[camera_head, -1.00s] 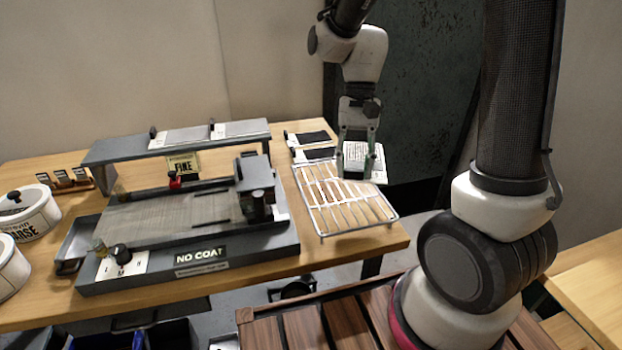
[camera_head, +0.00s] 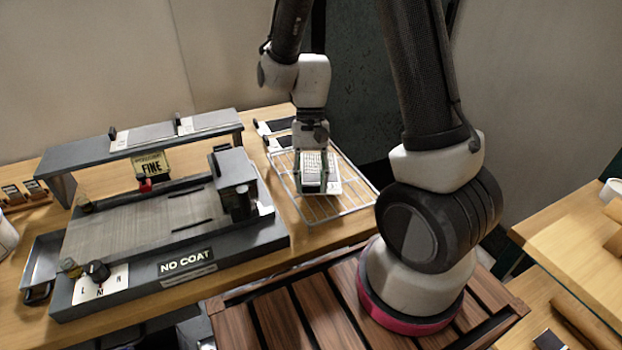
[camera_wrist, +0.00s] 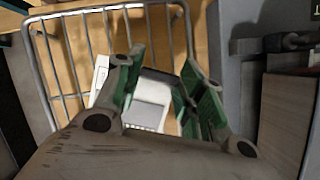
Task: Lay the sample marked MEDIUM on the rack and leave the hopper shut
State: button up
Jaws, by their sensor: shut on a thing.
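My gripper (camera_head: 316,188) is shut on a pale printed sample card (camera_head: 334,172) above the middle of the wire rack (camera_head: 345,212). The card looks close to the bars; I cannot tell whether it touches them. In the wrist view the card (camera_wrist: 150,112) shows a white border and a grey patch between the green fingers (camera_wrist: 158,95), with rack bars (camera_wrist: 46,75) beyond. Its marking is not readable. A dark grey block (camera_head: 235,170) sits at the right end of the coating machine; I cannot tell whether it is the hopper. Its top looks closed.
The coating machine (camera_head: 215,262) stands left of the rack, with a NO COAT label, a FINE tag (camera_head: 151,165) and a dial (camera_head: 97,271). A grey shelf (camera_head: 85,155) bridges its back. Dark strips (camera_head: 275,128) lie behind the rack. Another table (camera_head: 570,230) is at right.

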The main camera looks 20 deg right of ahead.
aim_at(311, 178)
jog(key=o, duration=1)
jog(key=shift+f, duration=0.1)
jog(key=v, duration=1.2)
jog(key=s+d+r+n+t, duration=0.1)
jog(key=s+d+r+t, duration=0.2)
jog(key=s+r, duration=0.1)
jog(key=s+d+r+n+t+h, duration=0.1)
jog(key=s+d+r+n+t, duration=0.1)
jog(key=s, duration=0.4)
jog(key=s+d+r+n+t, duration=0.1)
jog(key=s+d+r+t, duration=0.2)
jog(key=s+d+r, duration=0.1)
jog(key=shift+s+d+r+n+t+h, duration=0.1)
jog(key=shift+s+r+n+t+h, duration=0.1)
jog(key=shift+r, duration=0.45)
jog(key=shift+s+d+r+n+t+h, duration=0.15)
jog(key=shift+s+r+h, duration=0.1)
jog(key=shift+r, duration=0.35)
